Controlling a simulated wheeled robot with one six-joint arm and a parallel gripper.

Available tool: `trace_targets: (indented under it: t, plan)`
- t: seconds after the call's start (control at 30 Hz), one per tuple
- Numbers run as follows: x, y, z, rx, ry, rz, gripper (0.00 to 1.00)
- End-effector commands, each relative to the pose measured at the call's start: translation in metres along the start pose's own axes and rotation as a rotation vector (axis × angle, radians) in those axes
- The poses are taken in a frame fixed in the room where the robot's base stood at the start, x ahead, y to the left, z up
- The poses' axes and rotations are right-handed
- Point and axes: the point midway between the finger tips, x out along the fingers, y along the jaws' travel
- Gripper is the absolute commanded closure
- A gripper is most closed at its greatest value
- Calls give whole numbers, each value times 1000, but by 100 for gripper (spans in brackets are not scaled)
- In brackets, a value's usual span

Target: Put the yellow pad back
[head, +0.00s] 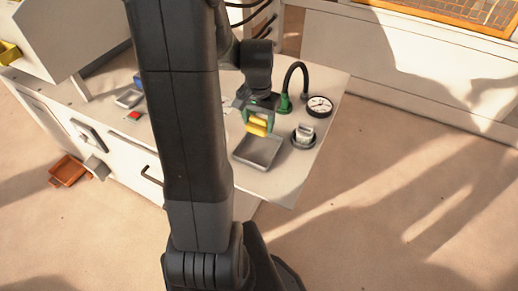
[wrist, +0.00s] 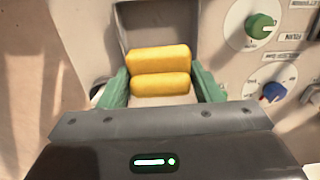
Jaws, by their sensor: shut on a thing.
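The yellow pad (head: 256,126), a soft-looking block with two rounded lobes, is held between the green fingers of my gripper (head: 257,119). It also shows in the wrist view (wrist: 160,70), with one green finger at each side. My gripper is shut on it and points down. A shallow grey tray (head: 258,151) lies on the white worktop just below the pad in the head view. The pad appears to be above the tray, apart from its floor. My arm hides part of the worktop to the left.
The wrist view shows a green knob (wrist: 259,25) and a blue knob (wrist: 272,91). An orange tray (head: 70,170) lies on the floor.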

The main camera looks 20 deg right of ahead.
Motion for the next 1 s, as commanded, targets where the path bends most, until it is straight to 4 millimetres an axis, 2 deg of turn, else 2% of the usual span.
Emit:
trace_targets:
  t: [0.03,0.2,0.47,0.63,1.0]
  plan:
    - [11,0,1,0,-5,2,63]
    - [42,0,1,0,-5,2,63]
    - [65,0,1,0,-4,2,63]
    - [89,0,1,0,-4,2,63]
    - [96,0,1,0,-1,1,63]
